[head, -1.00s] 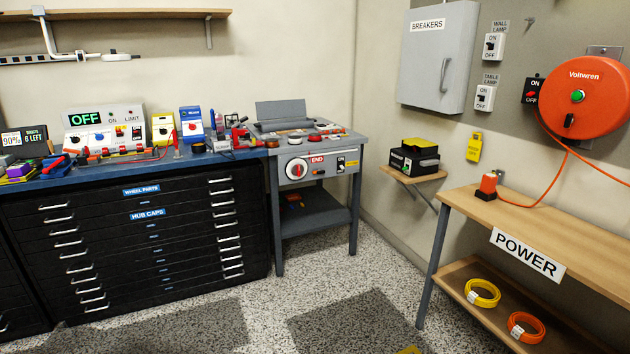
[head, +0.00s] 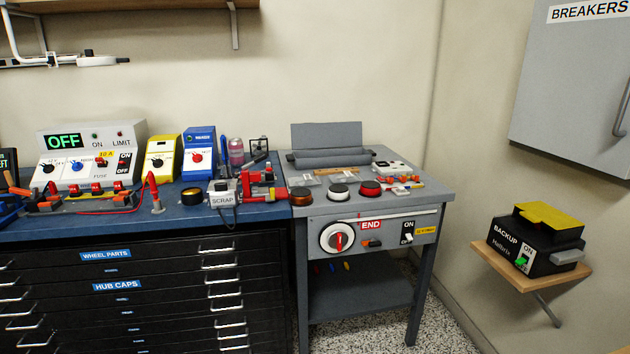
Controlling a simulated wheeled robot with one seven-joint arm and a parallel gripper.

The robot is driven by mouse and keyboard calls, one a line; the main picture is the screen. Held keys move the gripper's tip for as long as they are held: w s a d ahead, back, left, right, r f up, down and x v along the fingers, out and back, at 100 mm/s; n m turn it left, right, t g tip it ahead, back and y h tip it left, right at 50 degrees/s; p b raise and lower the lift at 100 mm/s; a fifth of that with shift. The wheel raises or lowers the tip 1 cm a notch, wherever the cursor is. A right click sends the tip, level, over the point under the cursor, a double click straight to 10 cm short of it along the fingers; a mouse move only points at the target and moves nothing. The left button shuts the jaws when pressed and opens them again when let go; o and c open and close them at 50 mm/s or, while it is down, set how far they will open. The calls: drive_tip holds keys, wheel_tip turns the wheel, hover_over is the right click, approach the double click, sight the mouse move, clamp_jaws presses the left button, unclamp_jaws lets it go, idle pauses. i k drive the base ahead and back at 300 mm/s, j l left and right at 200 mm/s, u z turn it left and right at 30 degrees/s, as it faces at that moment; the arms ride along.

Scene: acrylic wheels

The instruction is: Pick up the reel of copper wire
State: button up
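No reel can be told for certain as the copper wire. Three small round reel-like items stand in a row on the grey bench's top (head: 425,201): a brown, copper-toned one (head: 301,196) at the left front corner, a white-topped one (head: 338,191) in the middle and a red-topped one (head: 370,188) at the right. A dark round item with an amber top (head: 192,197) sits on the blue workbench to the left. My gripper is not in view.
The blue workbench (head: 255,214) holds a power supply (head: 90,155), yellow and blue meters, a red vise (head: 262,184) and a scrap box (head: 222,201). The grey bench has a dial and switch on its front. A small shelf (head: 487,258) with a backup unit juts from the right wall.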

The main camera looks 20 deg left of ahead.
sight(299, 198)
drive_tip(key=i+u, duration=0.1)
drive_tip(key=i, duration=0.5)
drive_tip(key=i+l+u, duration=0.1)
drive_tip(key=i, duration=0.5)
drive_tip(key=i+l+u, duration=0.15)
drive_tip(key=i, duration=0.4)
drive_tip(key=i+j, duration=0.15)
drive_tip(key=j, duration=0.15)
drive_tip(key=i+j, duration=0.15)
drive_tip(key=j, duration=0.15)
